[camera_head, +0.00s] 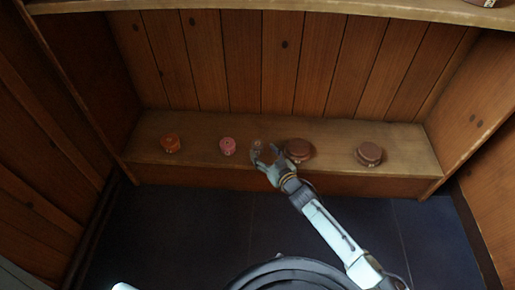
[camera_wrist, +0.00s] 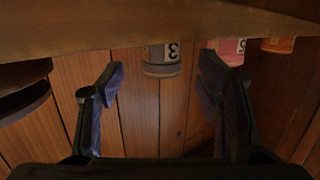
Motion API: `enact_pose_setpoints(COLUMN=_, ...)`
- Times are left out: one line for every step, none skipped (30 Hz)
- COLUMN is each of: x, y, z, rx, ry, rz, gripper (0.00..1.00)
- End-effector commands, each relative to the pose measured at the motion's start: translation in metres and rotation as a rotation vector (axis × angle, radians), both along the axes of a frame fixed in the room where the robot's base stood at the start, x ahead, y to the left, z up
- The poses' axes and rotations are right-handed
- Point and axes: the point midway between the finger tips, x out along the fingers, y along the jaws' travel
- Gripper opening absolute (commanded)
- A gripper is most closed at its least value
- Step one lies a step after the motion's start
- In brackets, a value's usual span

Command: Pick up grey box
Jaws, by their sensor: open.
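The grey box (camera_wrist: 162,68) is a small, round grey container with a pale label marked 3. It appears upside down in the wrist view, centred between my open fingers and apart from both. In the head view, the grey box (camera_head: 257,143) stands on the wooden shelf (camera_head: 198,152), just beyond my fingertips and partly hidden by them. My gripper (camera_head: 265,154) is open and empty at the shelf's front. Its two dark fingers also show in the wrist view (camera_wrist: 162,75), one on each side of the box.
A pink container (camera_head: 227,146) and an orange one (camera_head: 170,145) stand left of the grey box. A brown round container (camera_head: 299,149) is close to my gripper's right, with another (camera_head: 369,154) farther right. A plank wall (camera_head: 245,70) closes the back.

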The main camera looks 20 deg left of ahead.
Motion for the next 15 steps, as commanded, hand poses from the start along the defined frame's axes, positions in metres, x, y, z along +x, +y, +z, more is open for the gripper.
enact_pose_setpoints(x=0.003, y=0.006, z=-0.001, rx=0.001, ry=0.000, rz=0.002, gripper=0.59)
enact_pose_setpoints(x=0.005, y=0.009, z=-0.002, rx=0.001, ry=0.000, rz=0.003, gripper=0.59)
enact_pose_setpoints(x=0.009, y=0.015, z=-0.002, rx=0.003, ry=0.000, rz=0.004, gripper=0.59)
enact_pose_setpoints(x=0.012, y=0.019, z=-0.002, rx=0.002, ry=-0.001, rz=0.004, gripper=0.59)
enact_pose_setpoints(x=0.015, y=0.023, z=-0.002, rx=0.001, ry=0.000, rz=0.004, gripper=0.59)
enact_pose_setpoints(x=0.018, y=0.027, z=-0.003, rx=0.000, ry=0.000, rz=0.003, gripper=0.59)
enact_pose_setpoints(x=0.021, y=0.030, z=-0.003, rx=0.000, ry=0.000, rz=0.003, gripper=0.59)
enact_pose_setpoints(x=0.023, y=0.032, z=-0.003, rx=0.000, ry=0.000, rz=0.003, gripper=0.59)
enact_pose_setpoints(x=0.026, y=0.035, z=-0.004, rx=0.000, ry=-0.001, rz=0.002, gripper=0.59)
enact_pose_setpoints(x=0.028, y=0.036, z=-0.004, rx=0.000, ry=-0.001, rz=0.002, gripper=0.59)
enact_pose_setpoints(x=0.029, y=0.038, z=-0.004, rx=0.000, ry=-0.001, rz=0.002, gripper=0.59)
enact_pose_setpoints(x=0.030, y=0.039, z=-0.004, rx=0.001, ry=0.000, rz=0.002, gripper=0.59)
enact_pose_setpoints(x=0.030, y=0.039, z=-0.003, rx=0.001, ry=-0.001, rz=0.001, gripper=0.59)
enact_pose_setpoints(x=0.031, y=0.039, z=-0.003, rx=0.001, ry=-0.001, rz=0.001, gripper=0.59)
enact_pose_setpoints(x=0.031, y=0.039, z=-0.003, rx=0.001, ry=-0.001, rz=0.000, gripper=0.59)
